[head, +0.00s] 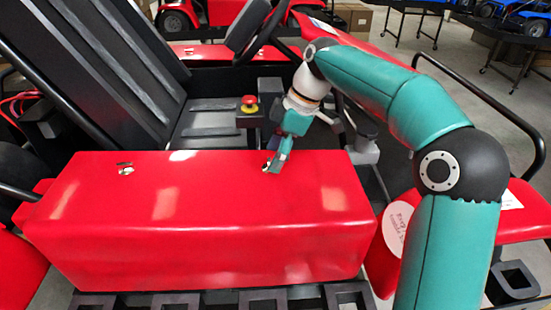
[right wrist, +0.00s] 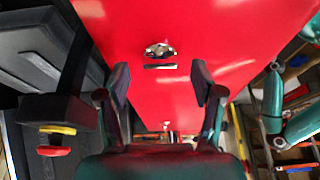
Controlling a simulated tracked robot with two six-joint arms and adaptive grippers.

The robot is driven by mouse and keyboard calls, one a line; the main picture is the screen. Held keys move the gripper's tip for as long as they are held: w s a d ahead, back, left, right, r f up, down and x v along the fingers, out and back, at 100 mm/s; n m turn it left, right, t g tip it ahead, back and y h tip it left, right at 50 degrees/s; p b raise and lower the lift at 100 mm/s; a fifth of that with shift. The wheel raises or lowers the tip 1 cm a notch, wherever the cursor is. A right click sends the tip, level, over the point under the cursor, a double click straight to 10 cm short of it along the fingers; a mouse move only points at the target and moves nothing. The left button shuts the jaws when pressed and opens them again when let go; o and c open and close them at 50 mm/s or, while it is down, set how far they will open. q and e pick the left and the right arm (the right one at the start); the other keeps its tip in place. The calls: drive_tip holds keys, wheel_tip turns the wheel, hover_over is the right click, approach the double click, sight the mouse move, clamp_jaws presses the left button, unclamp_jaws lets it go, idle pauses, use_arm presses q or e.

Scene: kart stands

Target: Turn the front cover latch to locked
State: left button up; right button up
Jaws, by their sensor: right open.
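The red cover (head: 200,225) is shut flat along the kart's near side. It has two small silver latches on its top. The front cover latch (head: 266,168) shows at my right gripper (head: 276,162), which partly hides it. In the right wrist view the same latch (right wrist: 160,49) is a silver knob with a dark slot-like mark beside it. My right gripper (right wrist: 160,82) is open and empty, its two fingers apart, with the latch just past the gap between the tips. I cannot tell whether they touch it. The other latch (head: 126,170) is at the cover's left end. My left gripper is not in view.
A red emergency stop button (head: 249,101) on a black box stands just behind the cover. The black seat (head: 208,122) and steering wheel (head: 262,35) lie beyond. A black bar (head: 480,100) runs on the right, beyond my right arm. The cover's top is otherwise clear.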

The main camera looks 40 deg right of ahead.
drive_tip(key=shift+w+a+f, duration=0.1)
drive_tip(key=shift+a+f, duration=0.15)
drive_tip(key=shift+f, duration=0.4)
drive_tip(key=c, duration=1.1)
drive_tip(key=shift+d, duration=0.2)
drive_tip(key=shift+c, duration=0.2)
drive_tip(key=shift+a, duration=0.15)
